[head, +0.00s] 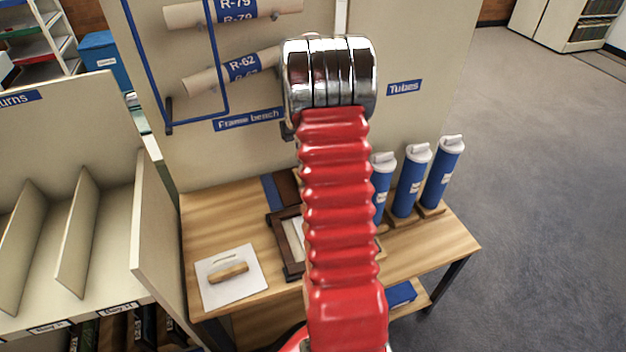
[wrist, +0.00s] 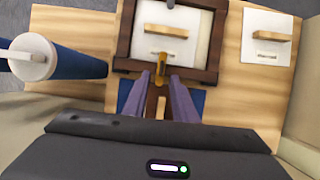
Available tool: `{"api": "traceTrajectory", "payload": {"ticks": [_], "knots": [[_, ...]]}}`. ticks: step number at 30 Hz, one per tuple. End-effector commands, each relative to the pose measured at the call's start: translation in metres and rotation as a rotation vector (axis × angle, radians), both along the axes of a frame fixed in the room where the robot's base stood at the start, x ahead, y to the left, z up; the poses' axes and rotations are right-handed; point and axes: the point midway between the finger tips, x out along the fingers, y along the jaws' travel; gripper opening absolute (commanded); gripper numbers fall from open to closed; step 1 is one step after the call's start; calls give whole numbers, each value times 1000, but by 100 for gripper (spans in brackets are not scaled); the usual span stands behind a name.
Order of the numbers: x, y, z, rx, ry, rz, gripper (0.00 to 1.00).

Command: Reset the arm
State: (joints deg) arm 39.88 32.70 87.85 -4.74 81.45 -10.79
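My red ribbed arm rises through the middle of the head view and ends at a chrome joint; it hides my gripper there. In the wrist view my gripper (wrist: 160,84) points down over the bench (wrist: 75,98), by the edge of a dark wooden frame (wrist: 124,62). Its two purplish fingers stand apart. A small brass-coloured piece (wrist: 160,66) and a brown strip show in the gap; neither looks gripped. The frame lies on the bench in the head view (head: 286,262), partly behind my arm.
Blue tubes with white caps (head: 411,182) stand at the bench's right. A wooden-handled piece (head: 228,272) lies on a white sheet at its left. A panel with rolled tubes (head: 240,70) rises behind. Divided shelving (head: 75,235) stands left; open floor (head: 540,170) lies right.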

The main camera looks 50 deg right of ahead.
Motion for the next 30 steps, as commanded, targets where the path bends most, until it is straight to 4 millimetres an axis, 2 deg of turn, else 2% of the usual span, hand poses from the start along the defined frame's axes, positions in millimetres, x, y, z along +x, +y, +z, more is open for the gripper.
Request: {"api": "traceTrajectory", "payload": {"ticks": [1,6,30], "knots": [[6,3,6,-3,-6,11,25],[8,4,11,-3,-7,15,25],[6,5,9,2,0,15,25]]}}
